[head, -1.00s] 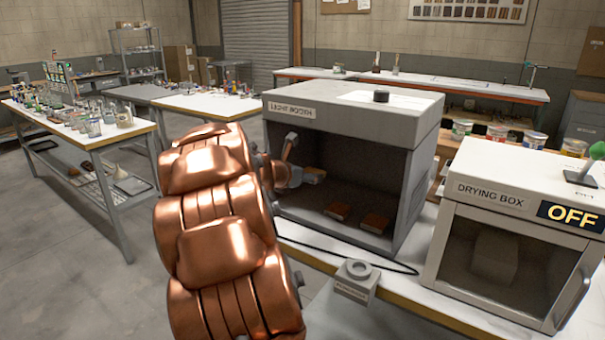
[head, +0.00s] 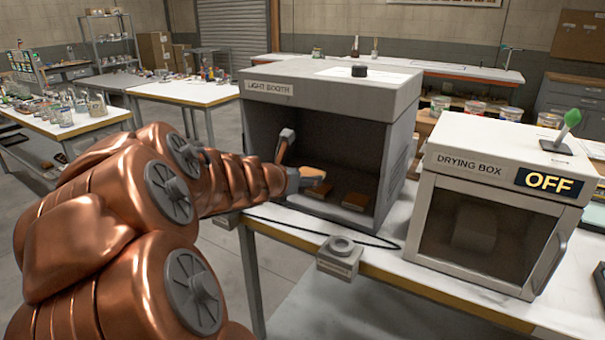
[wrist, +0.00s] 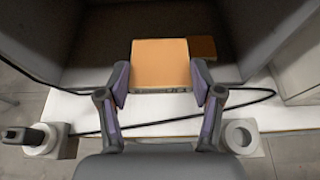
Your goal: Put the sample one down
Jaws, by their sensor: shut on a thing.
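My gripper (wrist: 160,82) is shut on an orange-topped sample (wrist: 160,62), one finger at each side of it in the wrist view. In the head view my gripper (head: 301,180) is at the open front of the grey light booth (head: 325,97), holding the sample (head: 313,172) just inside. Another orange sample (head: 357,201) lies on the booth floor to the right. It shows behind the held one in the wrist view (wrist: 203,47). One more orange piece (head: 322,189) appears below the held one. The gap under the held sample cannot be judged.
The drying box (head: 490,215), marked OFF, stands right of the booth, its door shut. A small grey block with a ring (head: 340,257) and a black cable (head: 330,233) lie in front of the booth. The booth's right floor has free room.

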